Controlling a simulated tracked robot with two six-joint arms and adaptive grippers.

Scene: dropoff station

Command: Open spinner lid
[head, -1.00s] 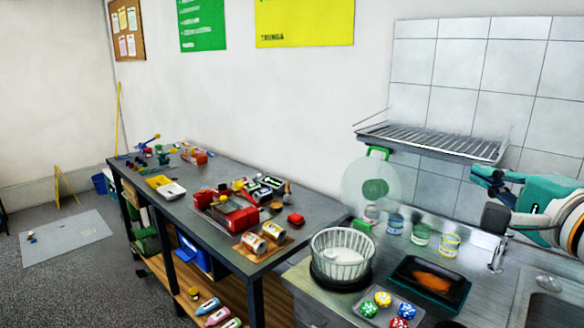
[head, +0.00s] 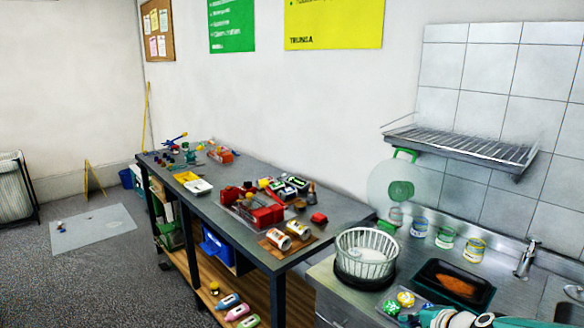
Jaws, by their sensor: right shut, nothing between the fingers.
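The salad spinner (head: 366,256) stands on the metal counter, with a white slatted basket in a dark base. Its clear round lid (head: 378,183) stands upright behind the basket, against the wall, with a green handle at the top and a green disc in the middle. The basket's top is uncovered. Whether the lid is hinged to the base cannot be told. My right gripper (head: 422,317) is at the bottom edge, in front and to the right of the spinner, apart from it. It is shut and empty, and partly cut off by the frame. My left gripper is out of view.
A tray of colored balls (head: 405,299) lies beside my right gripper, partly covered by it. A black tray (head: 430,273) with orange contents and several cups (head: 445,236) stand right of the spinner. A metal rack (head: 470,146) hangs above. A cluttered workbench (head: 350,210) stands left.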

